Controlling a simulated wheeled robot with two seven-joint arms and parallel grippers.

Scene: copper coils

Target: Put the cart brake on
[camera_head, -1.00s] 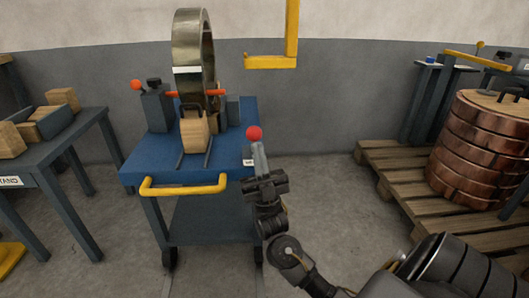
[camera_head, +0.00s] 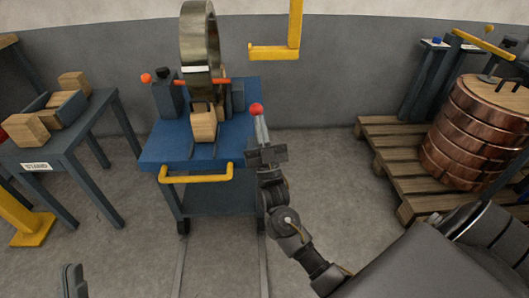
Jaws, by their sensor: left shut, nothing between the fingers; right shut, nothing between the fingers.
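The cart (camera_head: 200,153) has a blue top and a yellow push handle (camera_head: 196,178) on its near side. A lever with a red ball knob (camera_head: 256,109) stands at the cart's right edge, its grey rod leaning slightly. My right gripper (camera_head: 264,148) is shut and empty at the lower part of this rod. It hides the lever's foot, and I cannot tell whether it touches the rod. My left gripper (camera_head: 74,276) is shut and empty at the bottom left edge, mostly out of frame, far from the cart.
A metal ring (camera_head: 192,40) and a wooden block (camera_head: 203,125) stand on the cart. A stand table (camera_head: 62,150) with blocks is on the left. A copper coil (camera_head: 450,165) sits on a pallet (camera_head: 395,180) on the right. A yellow hook (camera_head: 275,52) hangs behind.

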